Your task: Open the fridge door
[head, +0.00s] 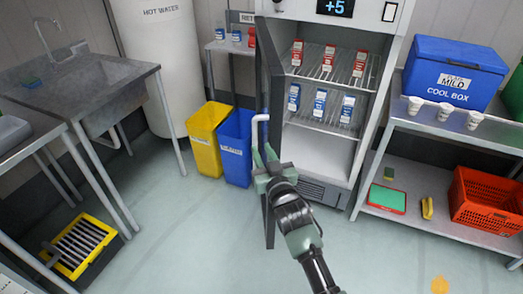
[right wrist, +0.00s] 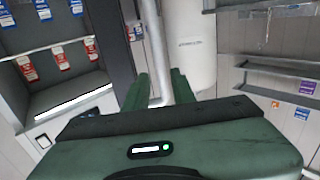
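The fridge (head: 322,155) stands at the back centre with its lit interior and shelves showing. Its dark door (head: 270,90) is swung well open towards me and is seen nearly edge-on. The pale vertical door handle (head: 256,130) is on the left face of the door. My right gripper (head: 262,163) is at the lower part of the handle. In the right wrist view the handle bar (right wrist: 154,40) runs between the two green fingers (right wrist: 158,88), which look closed on it. My left gripper is not in view.
Red and blue cartons (head: 326,62) stand on the fridge shelves. Yellow (head: 205,140) and blue (head: 235,150) bins stand left of the door. A metal rack (head: 440,130) with a blue cool box (head: 452,72) stands at right.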

